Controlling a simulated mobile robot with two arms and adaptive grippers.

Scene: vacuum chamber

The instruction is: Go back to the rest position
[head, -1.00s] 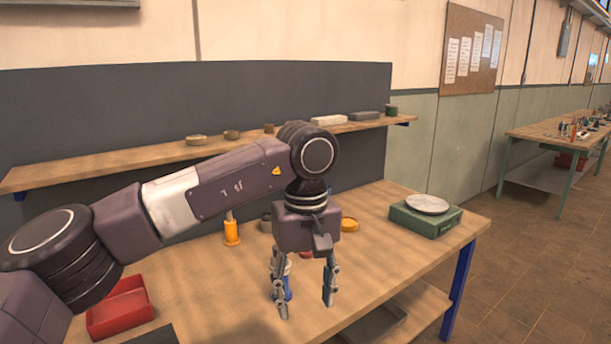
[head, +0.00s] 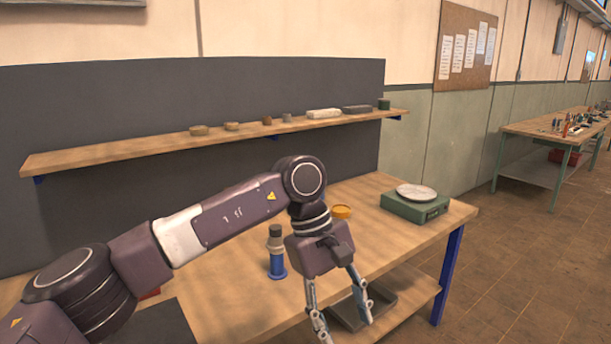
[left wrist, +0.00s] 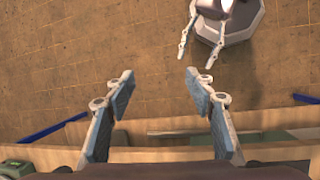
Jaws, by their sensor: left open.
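In the head view my left gripper (head: 346,326) hangs past the front edge of the workbench (head: 225,290), pointing down and tilted. Its two fingers are apart with nothing between them. In the left wrist view its open fingers (left wrist: 158,76) are over the bench edge with brown floor beyond. My right gripper (left wrist: 197,60) shows at the top of the left wrist view, beside my base, with its fingers apart and empty. The right arm is not in the head view.
A blue bottle with a dark top (head: 277,252) stands upright on the bench, left of my gripper. A wall shelf (head: 160,146) holds several small items. A grey tray (head: 365,308) lies on the lower shelf.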

